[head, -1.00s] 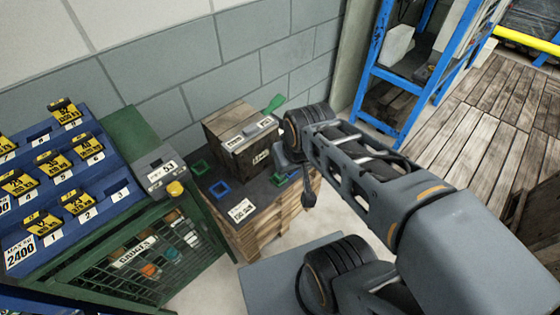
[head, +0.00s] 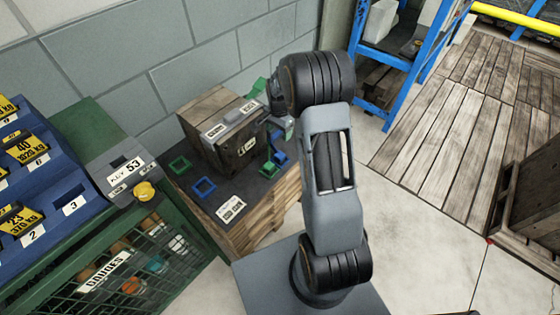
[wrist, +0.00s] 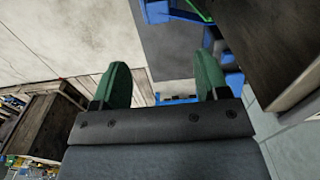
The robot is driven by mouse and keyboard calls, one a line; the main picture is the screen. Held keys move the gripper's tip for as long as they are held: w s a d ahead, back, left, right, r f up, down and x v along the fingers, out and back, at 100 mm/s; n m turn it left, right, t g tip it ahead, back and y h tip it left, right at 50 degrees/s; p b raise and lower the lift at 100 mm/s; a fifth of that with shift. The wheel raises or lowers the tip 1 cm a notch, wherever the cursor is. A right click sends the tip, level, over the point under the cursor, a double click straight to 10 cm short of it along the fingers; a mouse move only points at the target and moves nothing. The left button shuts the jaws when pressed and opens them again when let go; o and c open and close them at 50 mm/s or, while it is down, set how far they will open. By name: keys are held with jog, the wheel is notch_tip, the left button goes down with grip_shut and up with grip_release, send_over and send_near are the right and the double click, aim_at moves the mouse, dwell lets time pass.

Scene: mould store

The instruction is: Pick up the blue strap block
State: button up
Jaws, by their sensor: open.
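The blue strap block (head: 280,157) is small in the head view, at the right end of the dark stand top (head: 235,186), in front of the wooden box. A green block (head: 268,167) sits close beside it. My gripper (head: 284,124) is above and just behind the blocks, partly hidden by my own arm. In the wrist view my gripper (wrist: 162,63) shows two green fingers wide apart with nothing between them. A blue piece (wrist: 228,72) shows beside the right finger, partly hidden; it looks like the block, but I cannot be sure.
The wooden box (head: 220,125) stands close behind the blocks. A green square outline (head: 180,166), a blue square outline (head: 203,188) and a label card (head: 231,208) lie on the stand top. A green cage (head: 165,255) is at left, a blue shelf (head: 378,75) behind right.

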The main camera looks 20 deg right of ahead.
send_over(280, 154)
notch_tip(280, 154, down, 9)
jog(key=shift+f+b, duration=0.15)
jog(key=shift+b, duration=0.15)
jog(key=shift+s+f, duration=0.1)
jog(key=shift+f, duration=2.7)
jog(key=shift+c, duration=0.4)
jog(key=c, duration=0.9)
